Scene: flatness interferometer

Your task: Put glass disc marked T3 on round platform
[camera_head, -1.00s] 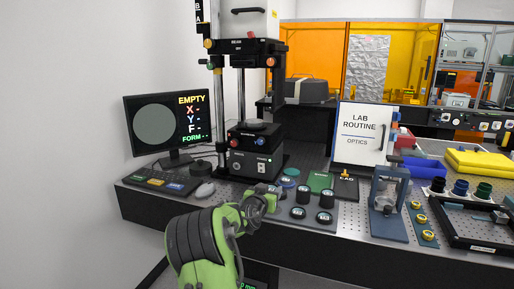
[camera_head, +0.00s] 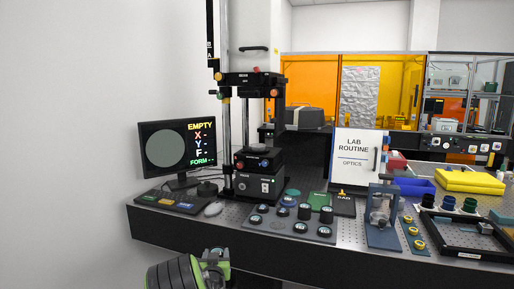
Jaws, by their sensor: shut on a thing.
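My gripper (camera_head: 213,260) is low in the picture, in front of the black bench's front edge. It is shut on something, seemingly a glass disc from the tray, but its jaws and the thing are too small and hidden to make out. I cannot read a T3 mark anywhere. The round platform (camera_head: 259,151) is the dark round top at the foot of the tall black instrument, behind and to the right of my gripper. It looks bare, and the monitor (camera_head: 178,147) reads EMPTY.
A grey tray (camera_head: 315,236) with several dark round pieces lies on the bench in front of the instrument. A blue stand (camera_head: 383,236) and a LAB ROUTINE board (camera_head: 357,157) are at right.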

